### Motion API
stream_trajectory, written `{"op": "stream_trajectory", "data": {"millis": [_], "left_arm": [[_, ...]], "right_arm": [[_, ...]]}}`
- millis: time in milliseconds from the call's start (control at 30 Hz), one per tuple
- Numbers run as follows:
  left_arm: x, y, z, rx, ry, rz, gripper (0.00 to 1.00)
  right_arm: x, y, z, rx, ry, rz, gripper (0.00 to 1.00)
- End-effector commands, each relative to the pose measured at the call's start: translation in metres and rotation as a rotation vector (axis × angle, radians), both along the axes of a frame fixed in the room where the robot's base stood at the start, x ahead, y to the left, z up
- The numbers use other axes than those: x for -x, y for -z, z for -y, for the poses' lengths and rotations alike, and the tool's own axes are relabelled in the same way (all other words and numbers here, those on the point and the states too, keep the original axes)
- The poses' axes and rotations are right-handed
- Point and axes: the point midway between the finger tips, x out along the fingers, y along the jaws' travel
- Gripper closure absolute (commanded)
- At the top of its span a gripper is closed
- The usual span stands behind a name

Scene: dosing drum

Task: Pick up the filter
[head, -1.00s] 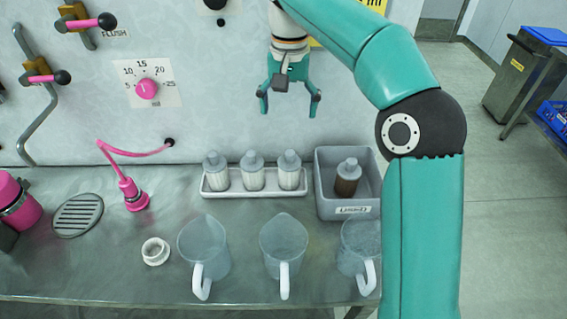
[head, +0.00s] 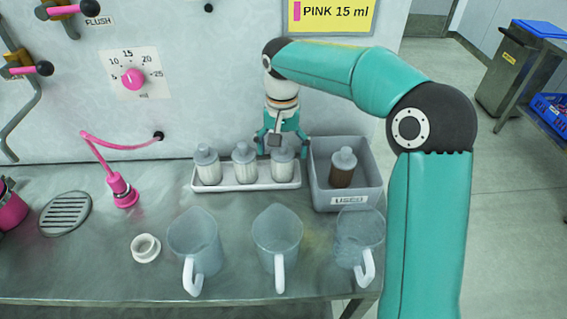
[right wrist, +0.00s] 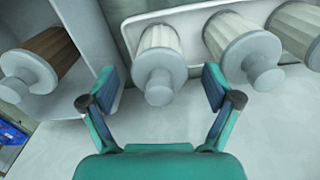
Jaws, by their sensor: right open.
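Three filters with pale pleated bodies and grey caps stand in a row in a white tray (head: 246,187): a left one (head: 208,170), a middle one (head: 245,170) and a right one (head: 282,168). My right gripper (head: 281,150) is open and points down at the right filter, from above and behind it. In the right wrist view this filter (right wrist: 158,52) shows between the spread fingers (right wrist: 158,88), with a gap on both sides. A brown filter (head: 342,175) stands in the grey bin labelled USED (head: 325,197). My left gripper is out of view.
Three clear jugs stand in front of the tray: left (head: 195,240), middle (head: 277,238), right (head: 360,235). A white ring (head: 146,248) lies left of them. A pink hose fitting (head: 122,190) and a drain grate (head: 66,213) are further left. The wall panel rises behind.

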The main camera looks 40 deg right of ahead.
Motion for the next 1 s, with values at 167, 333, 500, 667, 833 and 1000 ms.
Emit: {"op": "stream_trajectory", "data": {"millis": [167, 333, 500, 667, 833, 1000], "left_arm": [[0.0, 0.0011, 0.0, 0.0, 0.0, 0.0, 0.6], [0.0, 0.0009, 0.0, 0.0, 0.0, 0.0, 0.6], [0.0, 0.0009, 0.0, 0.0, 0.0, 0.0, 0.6], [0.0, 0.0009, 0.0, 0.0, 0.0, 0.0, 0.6], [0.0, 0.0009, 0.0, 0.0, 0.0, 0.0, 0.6], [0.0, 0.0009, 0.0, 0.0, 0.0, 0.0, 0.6]], "right_arm": [[0.0, 0.016, 0.0008, 0.0, 0.002, 0.0, 0.11], [-0.0002, 0.0166, 0.0007, 0.001, 0.002, 0.001, 0.11], [-0.0002, 0.0164, 0.0005, 0.001, 0.001, 0.001, 0.31], [-0.0003, 0.0163, 0.0004, 0.001, 0.001, 0.001, 0.58], [-0.0004, 0.0161, 0.0003, 0.001, 0.001, 0.001, 0.77], [-0.0005, 0.0158, 0.0002, 0.0, 0.0, 0.001, 0.77]]}}
